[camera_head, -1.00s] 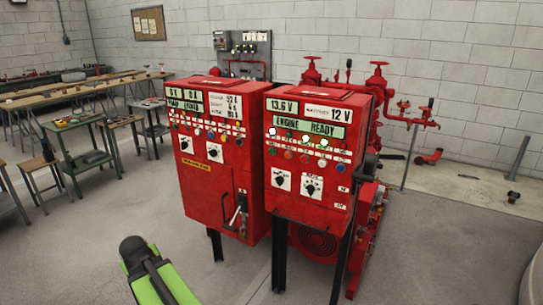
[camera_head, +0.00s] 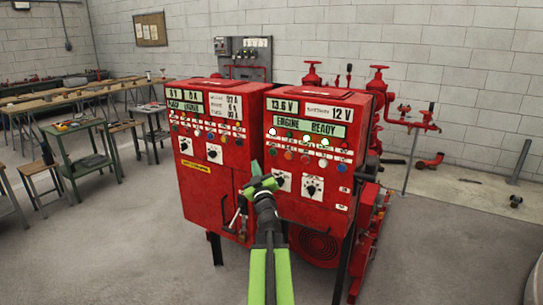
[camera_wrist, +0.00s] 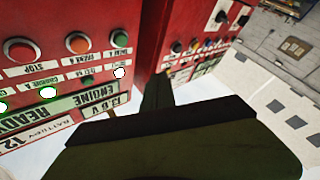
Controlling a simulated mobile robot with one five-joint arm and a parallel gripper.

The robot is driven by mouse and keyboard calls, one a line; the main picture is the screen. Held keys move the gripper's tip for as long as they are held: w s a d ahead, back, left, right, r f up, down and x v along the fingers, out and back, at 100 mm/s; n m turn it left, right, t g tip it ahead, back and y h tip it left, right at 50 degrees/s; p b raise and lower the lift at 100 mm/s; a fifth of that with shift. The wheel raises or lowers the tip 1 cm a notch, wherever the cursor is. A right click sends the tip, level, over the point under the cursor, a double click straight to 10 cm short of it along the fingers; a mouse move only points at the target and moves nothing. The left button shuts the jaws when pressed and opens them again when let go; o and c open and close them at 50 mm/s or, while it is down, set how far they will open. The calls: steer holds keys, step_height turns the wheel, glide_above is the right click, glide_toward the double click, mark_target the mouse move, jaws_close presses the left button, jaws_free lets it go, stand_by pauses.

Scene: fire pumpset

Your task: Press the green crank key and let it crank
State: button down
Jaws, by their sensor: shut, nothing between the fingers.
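The right red control cabinet (camera_head: 322,205) carries a row of round buttons under its displays. The green key (camera_head: 272,152) is at the left end of that row, beside an orange button. In the wrist view, which is turned upside down, the green key (camera_wrist: 120,38) shows near the top middle with the orange button (camera_wrist: 78,42) to its left. Its label is hard to read. My gripper (camera_head: 256,168) is shut and empty, in front of the gap between the cabinets, just below and left of the key in the picture. Its dark finger (camera_wrist: 157,88) appears apart from the key.
The left red cabinet (camera_head: 208,200) stands close beside the right one, with a lever on its front. A red STOP button (camera_wrist: 18,50) is near the orange one. The display (camera_head: 310,128) reads ENGINE READY. Red pipework (camera_head: 405,120) stands behind. Floor in front is clear.

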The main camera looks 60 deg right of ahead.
mark_target(272, 152)
steer(key=shift+d, duration=4.4)
steer(key=shift+d, duration=0.4)
steer(key=shift+d, duration=0.4)
steer(key=shift+a, duration=0.8)
steer(key=shift+a, duration=0.1)
